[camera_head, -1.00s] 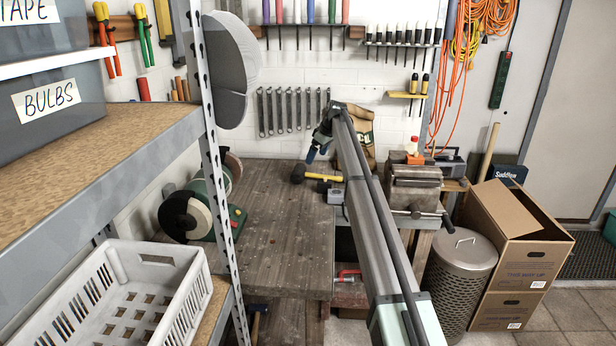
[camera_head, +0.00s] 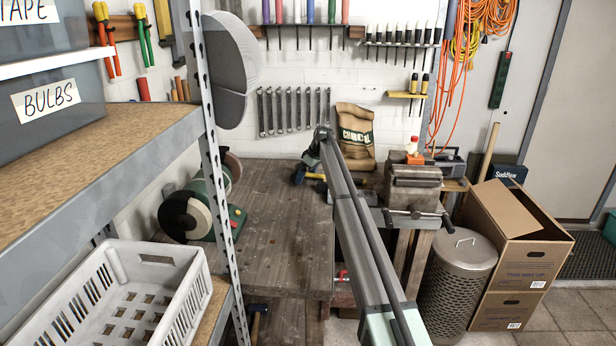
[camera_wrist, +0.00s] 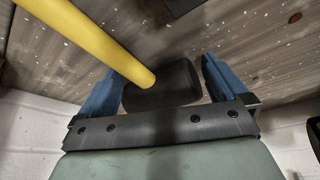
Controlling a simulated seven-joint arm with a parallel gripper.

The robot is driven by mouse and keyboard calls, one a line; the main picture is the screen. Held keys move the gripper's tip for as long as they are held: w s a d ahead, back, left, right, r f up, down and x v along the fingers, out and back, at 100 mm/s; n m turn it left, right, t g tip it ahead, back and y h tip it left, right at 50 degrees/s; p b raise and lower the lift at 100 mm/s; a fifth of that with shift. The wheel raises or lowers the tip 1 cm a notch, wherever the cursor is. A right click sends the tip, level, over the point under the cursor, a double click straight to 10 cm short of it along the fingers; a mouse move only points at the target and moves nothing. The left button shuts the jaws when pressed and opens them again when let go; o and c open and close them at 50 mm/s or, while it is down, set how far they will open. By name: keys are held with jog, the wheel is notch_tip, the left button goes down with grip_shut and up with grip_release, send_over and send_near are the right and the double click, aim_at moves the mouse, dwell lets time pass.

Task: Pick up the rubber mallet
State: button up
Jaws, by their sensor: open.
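The rubber mallet has a black head (camera_wrist: 162,88) and a yellow handle (camera_wrist: 92,40). In the wrist view the head lies between the two blue fingers of my gripper (camera_wrist: 158,84), with a gap visible on the right side. The handle runs to the upper left. My gripper is open and low over the wooden workbench (camera_head: 270,235). In the head view my gripper (camera_head: 308,176) is at the back of the bench, and my arm and wrist hide most of the mallet. A bit of the yellow handle (camera_head: 314,176) shows there.
A vise (camera_head: 412,188) stands right of my arm. A brown sack (camera_head: 355,135) leans behind it. A bench grinder (camera_head: 195,212) is at the bench's left, near the shelf post (camera_head: 215,160). Wrenches (camera_head: 292,110) hang on the wall. The front middle of the bench is clear.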

jog(key=shift+a+f, duration=0.1)
jog(key=shift+f, duration=0.1)
jog(key=c, duration=1.2)
jog(key=shift+r, duration=0.1)
jog(key=shift+c, duration=0.5)
